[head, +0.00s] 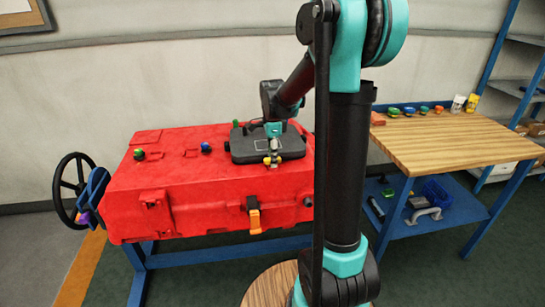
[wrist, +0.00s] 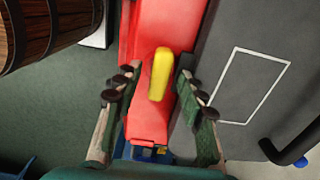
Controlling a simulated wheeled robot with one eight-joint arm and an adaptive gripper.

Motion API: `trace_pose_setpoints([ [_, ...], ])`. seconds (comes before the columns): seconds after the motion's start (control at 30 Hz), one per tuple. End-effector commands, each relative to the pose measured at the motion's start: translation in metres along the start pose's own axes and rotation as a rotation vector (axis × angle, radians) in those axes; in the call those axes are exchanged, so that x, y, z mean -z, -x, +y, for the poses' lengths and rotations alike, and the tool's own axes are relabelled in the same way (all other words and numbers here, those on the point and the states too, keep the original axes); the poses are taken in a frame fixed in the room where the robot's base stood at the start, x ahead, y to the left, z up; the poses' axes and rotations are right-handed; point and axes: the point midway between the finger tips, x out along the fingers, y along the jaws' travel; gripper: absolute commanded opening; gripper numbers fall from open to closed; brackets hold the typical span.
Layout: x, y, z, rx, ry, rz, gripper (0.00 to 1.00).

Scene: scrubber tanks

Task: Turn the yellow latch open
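The yellow latch (wrist: 160,73) shows in the wrist view as a rounded yellow handle over the red tank (wrist: 150,120), beside the black lid (wrist: 235,65). My gripper (wrist: 157,88) is open, with one finger on each side of the latch; I see gaps between fingers and latch, so it is not gripped. In the head view my gripper (head: 272,150) points down at the front edge of the black lid (head: 244,150) on the red tank (head: 170,190). The latch (head: 270,161) is small there and partly hidden by my gripper.
An orange-yellow clasp (head: 254,217) hangs on the tank's front. A black handwheel (head: 68,185) is at the tank's left end. A wooden table (head: 450,140) with small items stands right. A round wooden barrel (head: 270,287) stands in front; it also shows in the wrist view (wrist: 55,28).

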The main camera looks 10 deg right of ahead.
Motion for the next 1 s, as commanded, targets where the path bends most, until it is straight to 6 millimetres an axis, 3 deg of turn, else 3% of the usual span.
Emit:
trace_pose_setpoints([
  [0.33, 0.0, 0.01, 0.0, 0.0, 0.001, 0.0, 0.4],
  [0.8, 0.0, 0.095, 0.0, 0.0, 0.0, 0.0, 0.4],
  [1.0, 0.0, 0.116, 0.0, 0.0, 0.0, 0.0, 0.4],
])
